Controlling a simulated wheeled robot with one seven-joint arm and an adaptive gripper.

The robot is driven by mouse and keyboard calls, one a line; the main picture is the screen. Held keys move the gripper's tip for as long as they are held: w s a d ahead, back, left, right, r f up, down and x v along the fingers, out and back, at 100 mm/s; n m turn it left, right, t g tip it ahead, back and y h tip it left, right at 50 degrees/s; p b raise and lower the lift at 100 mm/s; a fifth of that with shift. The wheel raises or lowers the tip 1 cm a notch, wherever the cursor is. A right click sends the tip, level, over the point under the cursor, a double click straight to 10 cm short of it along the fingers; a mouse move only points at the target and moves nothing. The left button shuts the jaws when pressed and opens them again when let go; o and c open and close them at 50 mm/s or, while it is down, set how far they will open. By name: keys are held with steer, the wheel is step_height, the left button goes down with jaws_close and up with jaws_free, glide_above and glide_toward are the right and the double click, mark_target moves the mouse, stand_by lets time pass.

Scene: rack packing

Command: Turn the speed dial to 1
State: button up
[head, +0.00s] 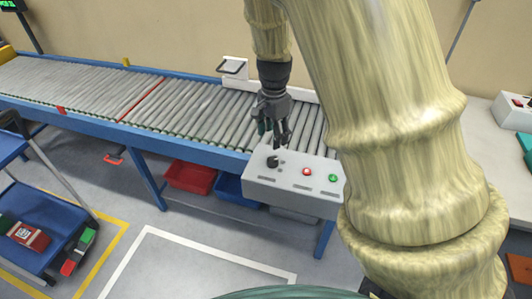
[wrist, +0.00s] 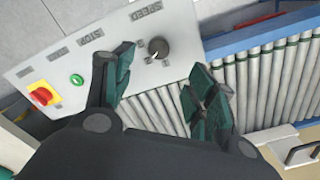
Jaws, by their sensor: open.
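The speed dial (head: 272,162) is a dark round knob at the left end of a light grey control box (head: 262,177). In the wrist view the dial (wrist: 158,47) sits beside the printed word SPEED. A pale pointer mark shows on it, but I cannot read a number it points to. My gripper (head: 273,132) hangs just above and behind the dial, fingers pointing down. In the wrist view my gripper (wrist: 160,85) is open and empty, its dark green fingers apart. The dial shows past the gap between them, and no finger is seen touching it.
The box also carries a red button (head: 306,171) and a green button (head: 333,177). A roller conveyor (head: 200,105) with blue rails runs behind it. Red (head: 190,177) and blue (head: 238,190) bins sit below. A blue cart (head: 45,240) stands at left.

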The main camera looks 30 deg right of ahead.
mark_target(273, 160)
steer(key=shift+s+f+p, duration=0.1)
steer(key=shift+f+p, duration=0.7)
steer(key=shift+f, duration=4.45)
steer(key=c, duration=1.1)
